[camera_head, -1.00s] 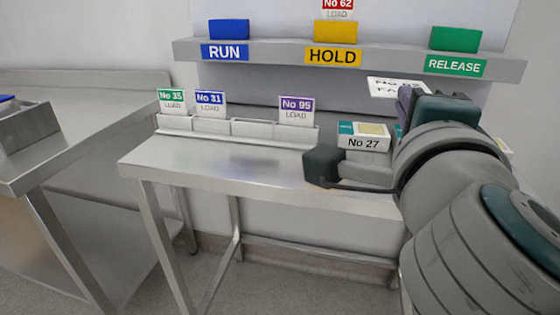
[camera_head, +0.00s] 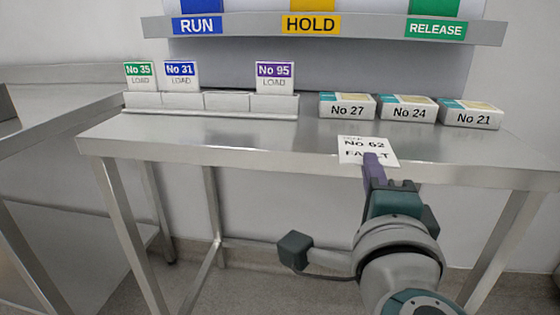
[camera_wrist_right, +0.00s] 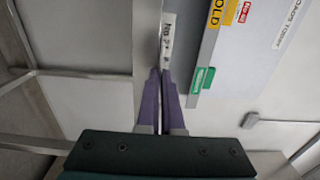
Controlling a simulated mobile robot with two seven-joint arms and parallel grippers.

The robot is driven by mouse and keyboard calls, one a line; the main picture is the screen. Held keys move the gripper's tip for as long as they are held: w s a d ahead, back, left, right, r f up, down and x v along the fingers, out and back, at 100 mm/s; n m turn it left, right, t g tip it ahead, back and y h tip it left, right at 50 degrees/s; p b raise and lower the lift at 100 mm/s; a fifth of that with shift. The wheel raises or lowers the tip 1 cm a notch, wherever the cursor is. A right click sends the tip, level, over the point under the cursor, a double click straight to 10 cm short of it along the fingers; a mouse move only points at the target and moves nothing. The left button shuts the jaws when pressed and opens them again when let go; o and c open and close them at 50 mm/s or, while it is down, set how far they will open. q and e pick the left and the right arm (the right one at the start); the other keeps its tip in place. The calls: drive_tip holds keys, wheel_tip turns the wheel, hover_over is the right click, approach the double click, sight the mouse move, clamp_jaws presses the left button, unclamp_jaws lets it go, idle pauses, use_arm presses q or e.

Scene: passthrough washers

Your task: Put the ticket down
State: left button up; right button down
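The ticket (camera_head: 366,147) is a white card with black print reading No 62 and a partly covered word below. My right gripper (camera_head: 373,160) is shut on its near edge, with a purple finger over the lower print. In the head view the card overlaps the front part of the steel table (camera_head: 240,148), and I cannot tell whether it touches it. My left gripper is not in view.
Boxes No 27 (camera_head: 346,106), No 24 (camera_head: 407,108) and No 21 (camera_head: 471,114) stand along the table's back. A rack (camera_head: 226,102) at left holds three LOAD cards. The shelf (camera_head: 370,29) with RUN, HOLD and RELEASE labels hangs behind. The tabletop's front left is clear.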

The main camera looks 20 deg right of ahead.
drive_tip(key=shift+f, duration=0.15)
drive_tip(key=c, duration=1.1)
unclamp_jaws()
